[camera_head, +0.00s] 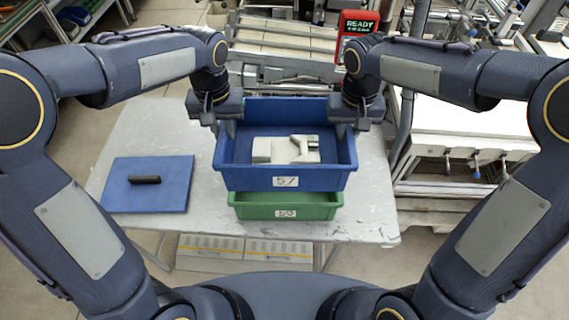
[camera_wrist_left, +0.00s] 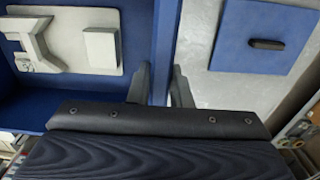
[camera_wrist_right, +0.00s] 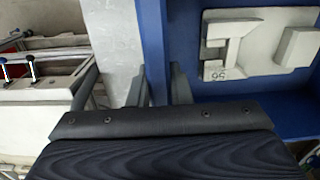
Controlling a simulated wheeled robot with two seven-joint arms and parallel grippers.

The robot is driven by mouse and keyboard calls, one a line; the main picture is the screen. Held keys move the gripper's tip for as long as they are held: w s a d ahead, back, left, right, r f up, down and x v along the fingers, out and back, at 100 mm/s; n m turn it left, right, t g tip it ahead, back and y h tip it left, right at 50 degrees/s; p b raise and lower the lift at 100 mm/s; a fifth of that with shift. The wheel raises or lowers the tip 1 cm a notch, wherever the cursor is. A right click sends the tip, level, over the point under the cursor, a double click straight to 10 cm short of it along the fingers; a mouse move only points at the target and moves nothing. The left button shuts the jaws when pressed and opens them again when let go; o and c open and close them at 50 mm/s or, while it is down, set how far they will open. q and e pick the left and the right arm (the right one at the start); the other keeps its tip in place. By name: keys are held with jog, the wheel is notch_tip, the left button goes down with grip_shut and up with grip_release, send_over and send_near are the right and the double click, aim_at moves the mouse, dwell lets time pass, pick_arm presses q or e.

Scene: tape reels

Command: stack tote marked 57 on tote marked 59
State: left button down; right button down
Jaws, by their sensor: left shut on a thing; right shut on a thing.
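The blue tote marked 57 (camera_head: 318,180) holds a pale grey moulded part (camera_head: 285,150). The green tote (camera_head: 285,206) is below it in the head view, mostly hidden; its label is hard to read. My left gripper (camera_head: 228,122) is shut on the blue tote's left wall, which shows between its fingers in the left wrist view (camera_wrist_left: 165,60). My right gripper (camera_head: 350,122) is shut on the right wall, also seen in the right wrist view (camera_wrist_right: 152,50). The blue tote looks level over the green one; I cannot tell whether they touch.
Both totes are over a grey table (camera_head: 140,135). A blue flat lid with a black handle (camera_head: 165,195) lies on its left part. A conveyor (camera_head: 285,40) and a red-framed READY sign (camera_head: 357,24) stand behind. A white bench (camera_head: 470,120) is at the right.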

pick_arm(q)
jog(key=shift+s, duration=0.1)
pick_arm(e)
jog(key=shift+s+d, duration=0.1)
pick_arm(q)
jog(key=shift+f, duration=0.15)
pick_arm(e)
jog(key=shift+f, duration=0.15)
